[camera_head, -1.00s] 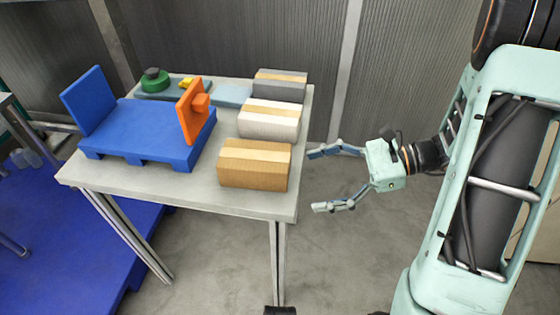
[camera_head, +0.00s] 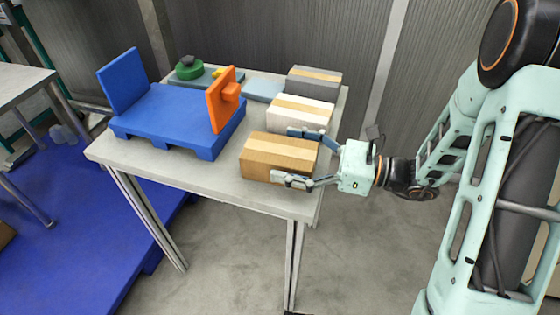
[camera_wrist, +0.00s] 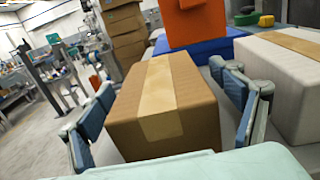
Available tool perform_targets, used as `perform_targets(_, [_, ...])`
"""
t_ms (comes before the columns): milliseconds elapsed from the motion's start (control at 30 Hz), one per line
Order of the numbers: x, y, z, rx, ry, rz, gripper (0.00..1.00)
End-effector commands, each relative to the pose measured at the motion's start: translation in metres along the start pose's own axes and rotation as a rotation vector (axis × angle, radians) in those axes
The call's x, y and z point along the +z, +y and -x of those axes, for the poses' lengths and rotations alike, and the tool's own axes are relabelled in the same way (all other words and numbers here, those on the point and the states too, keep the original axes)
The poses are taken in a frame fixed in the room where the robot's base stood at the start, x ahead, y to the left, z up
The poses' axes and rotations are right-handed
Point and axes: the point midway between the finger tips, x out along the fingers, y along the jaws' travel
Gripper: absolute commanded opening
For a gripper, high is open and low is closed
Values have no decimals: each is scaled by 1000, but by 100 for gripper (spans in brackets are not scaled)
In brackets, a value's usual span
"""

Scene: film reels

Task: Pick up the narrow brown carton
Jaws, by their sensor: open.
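The narrow brown carton (camera_head: 272,158) lies at the front right of the grey table, with a pale tape strip along its top. My gripper (camera_head: 299,157) is open, with one finger on the far side of the carton's right end and the other on the near side. In the wrist view the carton (camera_wrist: 165,105) sits between the two fingers of my gripper (camera_wrist: 168,118). Whether the finger pads touch its sides I cannot tell.
A white carton (camera_head: 300,113) stands just behind the brown one, close to the far finger, with a grey carton (camera_head: 314,83) beyond. A blue pallet-like stand (camera_head: 175,120) with an orange upright plate (camera_head: 221,100) is to the left. The grey table (camera_head: 215,187) is bare in front.

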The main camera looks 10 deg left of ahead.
Motion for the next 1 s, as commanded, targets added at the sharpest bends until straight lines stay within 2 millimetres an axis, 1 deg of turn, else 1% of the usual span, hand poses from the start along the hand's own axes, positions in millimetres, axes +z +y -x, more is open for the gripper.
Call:
perform_targets(33, [-1,1,-7,4,1,0,86])
perform_targets(133, [-1,1,-15,2,1,0,86])
perform_targets(367, [0,0,-16,0,0,-1,86])
perform_targets(467, [0,0,-16,0,0,0,77])
perform_targets(867, [0,0,-16,0,1,0,33])
perform_targets(900, [1,0,-16,0,-1,1,31])
perform_targets(1000, [1,0,-16,0,-1,1,31])
